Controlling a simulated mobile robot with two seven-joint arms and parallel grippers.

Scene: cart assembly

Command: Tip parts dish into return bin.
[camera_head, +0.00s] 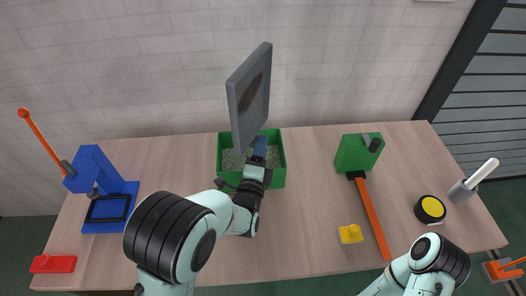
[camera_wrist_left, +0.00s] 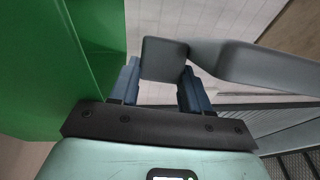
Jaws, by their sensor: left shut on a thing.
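The grey parts dish (camera_head: 250,98) is tipped up steeply, nearly on edge, above the back of the green return bin. Its visible face has a dark brown patch; I cannot tell whether parts are on it. My left gripper (camera_head: 259,150) is shut on the dish's grey handle, which shows between the blue fingers (camera_wrist_left: 162,80) in the left wrist view (camera_wrist_left: 163,58). The green return bin (camera_head: 279,178) stands on the table below, with a speckled grey content or floor, partly hidden by my gripper. Its green wall fills the left of the wrist view (camera_wrist_left: 50,60). My right gripper is out of view.
A blue fixture (camera_head: 92,170) with an orange lever stands at left, near a red block (camera_head: 53,264).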

